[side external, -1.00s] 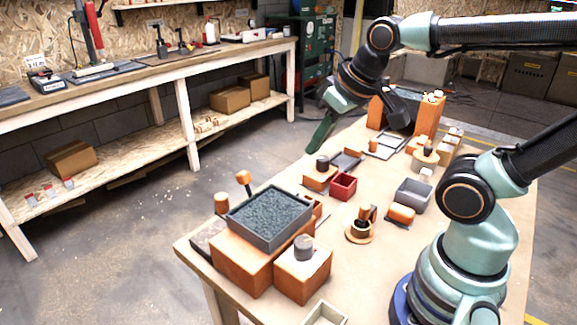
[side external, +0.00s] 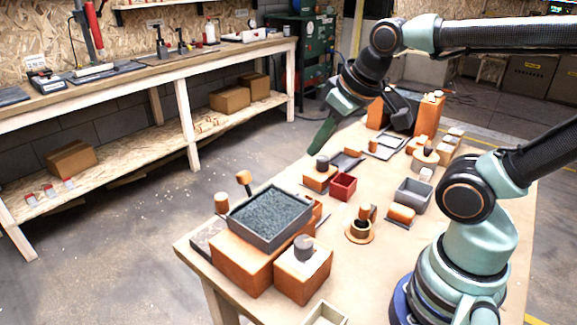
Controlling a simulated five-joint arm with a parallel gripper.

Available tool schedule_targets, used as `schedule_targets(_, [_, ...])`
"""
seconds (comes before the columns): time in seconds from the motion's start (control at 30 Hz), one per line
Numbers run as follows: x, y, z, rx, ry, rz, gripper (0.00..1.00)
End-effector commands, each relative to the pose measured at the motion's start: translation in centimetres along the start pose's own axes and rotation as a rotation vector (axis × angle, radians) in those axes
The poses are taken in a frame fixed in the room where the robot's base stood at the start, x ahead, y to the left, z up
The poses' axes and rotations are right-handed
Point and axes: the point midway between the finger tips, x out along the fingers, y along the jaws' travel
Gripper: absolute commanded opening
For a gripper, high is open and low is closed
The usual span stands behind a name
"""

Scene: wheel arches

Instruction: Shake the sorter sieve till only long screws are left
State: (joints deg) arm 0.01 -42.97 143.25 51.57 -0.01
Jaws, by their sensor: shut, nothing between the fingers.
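A grey rectangular tray (side external: 262,239) sits on an orange block at the near left of the table; it may be the sorter sieve, but I cannot tell for sure. It is filled with dark blue-grey small pieces (side external: 270,214); single screws, long or short, cannot be made out. My gripper (side external: 317,150) is shut and empty, hanging over the far left edge of the table, behind and above the tray and apart from it. Its green finger points down and to the left.
A small red bin (side external: 342,187) and a grey bin (side external: 413,196) stand mid-table. An orange block with a grey knob (side external: 303,247) stands beside the tray. Tall orange blocks (side external: 428,114) stand at the far end.

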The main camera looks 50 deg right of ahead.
Motion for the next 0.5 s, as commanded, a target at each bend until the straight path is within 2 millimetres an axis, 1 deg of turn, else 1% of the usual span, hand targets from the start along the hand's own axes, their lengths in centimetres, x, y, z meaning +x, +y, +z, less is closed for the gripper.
schedule_targets(0.03, [0.0,0.0,0.0,0.000,0.000,0.000,0.08])
schedule_targets(0.07, [0.0,0.0,0.0,0.000,0.000,0.000,0.19])
schedule_targets(0.1, [0.0,0.0,-0.1,0.000,-0.002,-0.001,0.34])
schedule_targets(0.2, [0.0,-0.3,-0.7,0.000,-0.020,-0.004,0.68])
schedule_targets(0.27, [0.1,-0.5,-1.4,-0.001,-0.041,-0.008,0.68])
schedule_targets(0.37, [0.5,-1.2,-3.1,0.001,-0.089,-0.015,0.68])
schedule_targets(0.5, [1.7,-2.5,-5.7,0.003,-0.165,-0.023,0.68])
